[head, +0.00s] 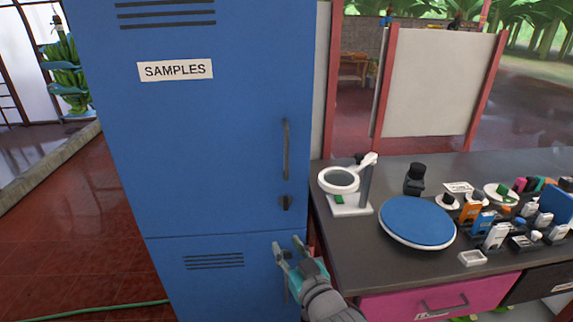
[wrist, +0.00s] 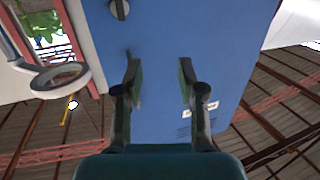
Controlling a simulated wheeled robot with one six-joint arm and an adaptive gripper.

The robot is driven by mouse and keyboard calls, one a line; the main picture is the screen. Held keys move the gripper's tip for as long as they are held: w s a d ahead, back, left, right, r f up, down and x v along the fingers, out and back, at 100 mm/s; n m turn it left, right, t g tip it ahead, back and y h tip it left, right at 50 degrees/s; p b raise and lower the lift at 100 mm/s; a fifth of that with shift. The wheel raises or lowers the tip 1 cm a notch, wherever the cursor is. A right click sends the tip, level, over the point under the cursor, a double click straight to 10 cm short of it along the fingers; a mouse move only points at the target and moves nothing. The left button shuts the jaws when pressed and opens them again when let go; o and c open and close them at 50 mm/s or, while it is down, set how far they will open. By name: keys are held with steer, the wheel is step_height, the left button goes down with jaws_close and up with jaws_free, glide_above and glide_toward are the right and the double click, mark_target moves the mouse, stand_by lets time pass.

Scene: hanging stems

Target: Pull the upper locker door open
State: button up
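The blue locker's upper door (head: 220,115) is shut and bears a "SAMPLES" label (head: 175,70). Its dark vertical handle (head: 286,150) is near the right edge, with a dark knob (head: 286,203) below it. My gripper (head: 290,248) is open and empty, below the knob in the head view, in front of the seam and the lower door (head: 215,285). In the wrist view, my gripper (wrist: 159,72) has its fingers apart over blue door surface. The knob (wrist: 120,9) shows at the top there. The handle is mostly hidden behind the left finger in that view.
A dark bench stands right of the locker, with a magnifier lamp (head: 340,180), a blue round plate (head: 417,221) and several small items. A pink drawer (head: 440,300) is under it. Red floor (head: 60,235) is open at left; a green hose (head: 100,309) lies there.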

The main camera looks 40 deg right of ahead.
steer(key=m+h, duration=0.1)
steer(key=h, duration=0.1)
glide_toward(287, 154)
steer(key=x, duration=1)
steer(key=shift+w+d, duration=0.15)
steer(key=shift+w, duration=0.1)
jaws_close()
